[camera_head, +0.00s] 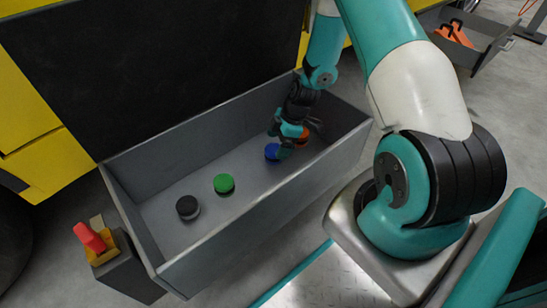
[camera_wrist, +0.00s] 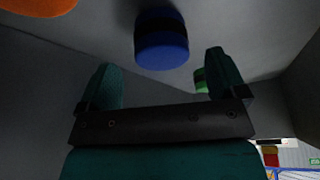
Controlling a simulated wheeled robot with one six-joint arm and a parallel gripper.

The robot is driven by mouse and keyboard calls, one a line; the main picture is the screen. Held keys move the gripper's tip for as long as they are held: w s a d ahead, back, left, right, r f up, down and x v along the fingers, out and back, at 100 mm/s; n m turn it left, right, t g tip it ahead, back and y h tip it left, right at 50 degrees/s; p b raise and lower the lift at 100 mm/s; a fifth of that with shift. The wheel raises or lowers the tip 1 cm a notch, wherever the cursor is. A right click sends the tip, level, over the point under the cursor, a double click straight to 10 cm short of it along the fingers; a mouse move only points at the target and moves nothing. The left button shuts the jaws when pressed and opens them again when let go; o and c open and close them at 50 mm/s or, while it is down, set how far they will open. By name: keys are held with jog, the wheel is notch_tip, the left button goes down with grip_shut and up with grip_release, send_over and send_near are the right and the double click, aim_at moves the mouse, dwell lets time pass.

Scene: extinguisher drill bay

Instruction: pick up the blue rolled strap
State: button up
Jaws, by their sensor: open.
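The blue rolled strap (camera_head: 272,152) lies on the floor of the long grey bin (camera_head: 160,230), in the right half of its row. In the wrist view the strap (camera_wrist: 162,45) shows as a blue roll with a dark band, beyond and between my fingertips. My gripper (camera_head: 294,138) is down inside the bin, close to the strap, and partly covers the orange roll. In the wrist view my gripper (camera_wrist: 165,80) is open, with nothing between its two teal fingers. The strap appears apart from both fingers.
An orange roll (camera_head: 304,136) is beside my gripper, also at the wrist view's upper left (camera_wrist: 38,5). A green roll (camera_head: 223,183) and a black roll (camera_head: 187,207) lie to the left. The bin walls surround them. A red-handled box (camera_head: 90,238) stands outside the bin's left end.

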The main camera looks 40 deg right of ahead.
aim_at(274, 148)
jog(key=b+x, duration=0.2)
jog(key=x, duration=0.1)
jog(key=shift+s+a+f, duration=0.1)
jog(key=shift+a+f, duration=0.05)
jog(key=shift+f, duration=0.15)
jog(key=shift+r, duration=0.1)
jog(key=c, duration=1.1)
jog(key=shift+r, duration=0.1)
jog(key=shift+c, duration=0.2)
